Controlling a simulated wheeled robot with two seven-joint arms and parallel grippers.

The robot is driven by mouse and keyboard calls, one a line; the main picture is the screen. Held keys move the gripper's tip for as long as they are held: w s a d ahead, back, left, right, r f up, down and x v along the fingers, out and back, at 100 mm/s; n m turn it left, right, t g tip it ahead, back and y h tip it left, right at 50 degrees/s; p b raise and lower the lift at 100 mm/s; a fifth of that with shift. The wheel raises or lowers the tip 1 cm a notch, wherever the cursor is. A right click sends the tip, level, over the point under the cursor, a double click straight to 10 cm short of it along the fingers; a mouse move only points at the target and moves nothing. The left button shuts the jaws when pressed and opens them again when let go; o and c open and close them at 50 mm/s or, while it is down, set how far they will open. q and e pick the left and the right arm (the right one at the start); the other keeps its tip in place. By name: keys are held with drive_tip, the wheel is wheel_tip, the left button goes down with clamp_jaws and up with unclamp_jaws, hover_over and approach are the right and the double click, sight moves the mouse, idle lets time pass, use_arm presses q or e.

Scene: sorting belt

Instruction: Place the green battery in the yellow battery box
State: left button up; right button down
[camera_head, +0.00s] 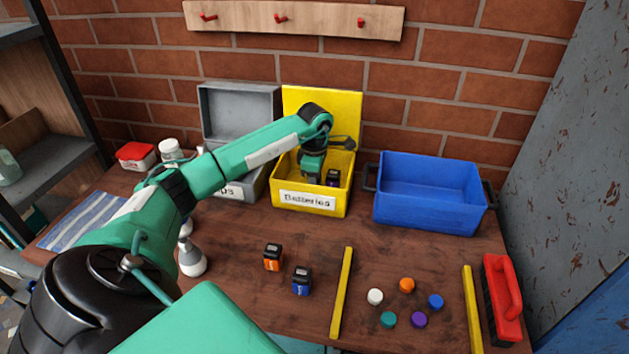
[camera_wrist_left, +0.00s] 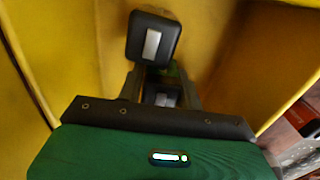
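The yellow battery box (camera_head: 284,195), labelled "Batteries", stands at the back of the table with its lid up. My left gripper (camera_head: 311,172) reaches down inside it. In the left wrist view a black-topped battery with a green patch (camera_wrist_left: 172,72) sits between the fingers of my left gripper (camera_wrist_left: 163,88). I cannot tell if the fingers press on it or stand slightly apart. A second dark battery (camera_wrist_left: 153,40) with a grey terminal lies just beyond, inside the box; the head view shows a dark battery (camera_head: 333,178) right of the gripper. My right gripper is not in view.
An orange battery (camera_head: 273,257) and a blue battery (camera_head: 302,281) stand on the table. A grey box (camera_head: 240,112) is left of the yellow one, a blue crate (camera_head: 430,209) right. Yellow bars (camera_head: 342,293), several coloured caps (camera_head: 406,285) and a red-handled tool (camera_head: 502,300) lie at front right.

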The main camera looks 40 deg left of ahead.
use_arm(q)
drive_tip(key=o, duration=0.3)
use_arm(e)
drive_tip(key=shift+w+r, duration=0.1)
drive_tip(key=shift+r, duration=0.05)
use_arm(q)
drive_tip(key=shift+r, duration=0.1)
drive_tip(key=shift+r, duration=0.3)
wheel_tip(320, 180, up, 11)
drive_tip(key=shift+f, duration=0.2)
drive_tip(key=shift+r, duration=0.45)
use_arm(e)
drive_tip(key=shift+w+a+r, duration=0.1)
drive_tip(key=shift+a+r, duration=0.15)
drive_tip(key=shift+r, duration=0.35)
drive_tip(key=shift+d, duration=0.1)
